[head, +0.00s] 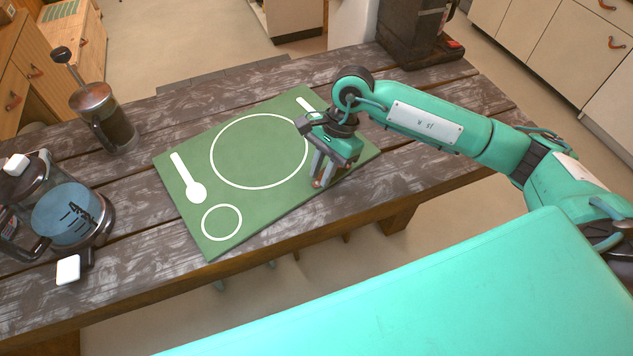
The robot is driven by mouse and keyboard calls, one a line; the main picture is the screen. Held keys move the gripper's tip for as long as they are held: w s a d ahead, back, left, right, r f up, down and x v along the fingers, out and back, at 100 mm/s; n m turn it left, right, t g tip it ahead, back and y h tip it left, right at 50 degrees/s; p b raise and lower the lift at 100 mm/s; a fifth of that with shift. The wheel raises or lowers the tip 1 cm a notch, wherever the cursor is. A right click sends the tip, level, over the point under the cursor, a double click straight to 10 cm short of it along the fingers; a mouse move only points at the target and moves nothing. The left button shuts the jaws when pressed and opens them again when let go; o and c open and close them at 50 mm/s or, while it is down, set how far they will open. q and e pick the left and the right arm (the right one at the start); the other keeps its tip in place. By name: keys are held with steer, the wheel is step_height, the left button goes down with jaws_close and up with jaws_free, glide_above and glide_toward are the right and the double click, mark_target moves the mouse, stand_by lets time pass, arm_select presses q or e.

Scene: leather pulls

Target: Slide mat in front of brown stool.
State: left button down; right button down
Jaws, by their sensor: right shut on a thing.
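The green mat (185,215) lies on the dark wooden table, printed with white plate, cup and cutlery shapes. It lies slanted, with its near edge along the table's front edge. My right gripper (318,184) is at the mat's near edge, right of its middle, shut on the mat. My right arm covers part of the mat's right end. My left gripper is not in view. I cannot make out a brown stool for certain; a brown wooden piece (398,218) shows below the table's front edge.
On the table (150,245), a French press (105,118) stands beyond the mat's left end. A glass coffee pot (70,215) stands at the far left. A dark machine (408,35) stands at the back right. Bare tabletop lies left and right of the mat.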

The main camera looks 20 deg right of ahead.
steer(key=w+d+b, duration=0.3)
steer(key=w+d, duration=0.1)
steer(key=w+d+b, duration=0.3)
steer(key=w+d, duration=0.1)
steer(key=shift+w+d+f, duration=0.1)
steer(key=shift+w+d, duration=0.1)
steer(key=shift+w, duration=0.05)
steer(key=w+d+b, duration=0.4)
steer(key=w+d, duration=0.2)
steer(key=shift+w+d, duration=0.25)
steer(key=shift+w+d+b, duration=0.45)
steer(key=shift+w+d, duration=0.4)
steer(key=shift+d, duration=0.05)
